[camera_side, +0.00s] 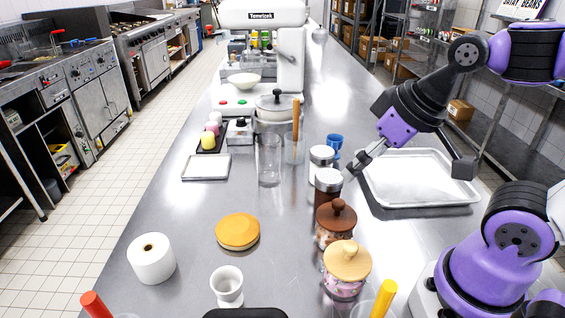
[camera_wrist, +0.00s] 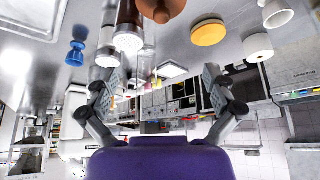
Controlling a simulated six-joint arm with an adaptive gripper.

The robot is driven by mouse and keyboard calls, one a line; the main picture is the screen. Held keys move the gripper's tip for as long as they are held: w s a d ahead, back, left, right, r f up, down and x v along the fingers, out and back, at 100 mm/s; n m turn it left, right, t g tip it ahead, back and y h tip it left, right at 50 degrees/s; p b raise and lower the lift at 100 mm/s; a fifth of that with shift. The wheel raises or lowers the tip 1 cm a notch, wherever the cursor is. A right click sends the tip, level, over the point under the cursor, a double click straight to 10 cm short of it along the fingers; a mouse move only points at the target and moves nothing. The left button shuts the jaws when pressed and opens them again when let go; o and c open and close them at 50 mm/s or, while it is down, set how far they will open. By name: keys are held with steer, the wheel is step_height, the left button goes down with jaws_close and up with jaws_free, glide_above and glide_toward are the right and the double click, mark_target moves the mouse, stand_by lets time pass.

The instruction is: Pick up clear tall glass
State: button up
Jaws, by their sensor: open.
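The clear tall glass (camera_side: 269,162) stands upright on the steel counter in the side view, left of the lidded shakers. A second clear glass (camera_side: 293,150) with a wooden stick in it stands just behind it to the right. My gripper (camera_side: 359,165) is over the counter to the right of the shakers, apart from the clear tall glass. In the wrist view my gripper (camera_wrist: 158,86) shows two spread fingers with nothing held between them. That view is upside down, and I cannot clearly pick out the clear tall glass in it.
Two shakers, a white-topped one (camera_side: 321,158) and a dark one (camera_side: 327,187), stand between my gripper and the glass. A metal tray (camera_side: 425,201) lies at right. Wooden-lidded jars (camera_side: 346,277) stand in front.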

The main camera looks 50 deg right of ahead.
steer(key=t, duration=0.1)
glide_above(269, 159)
steer(key=s+d, duration=0.1)
steer(key=d, duration=0.1)
step_height(269, 159, down, 5)
steer(key=x, duration=0.6)
steer(key=shift+s, duration=0.1)
steer(key=c, duration=1.4)
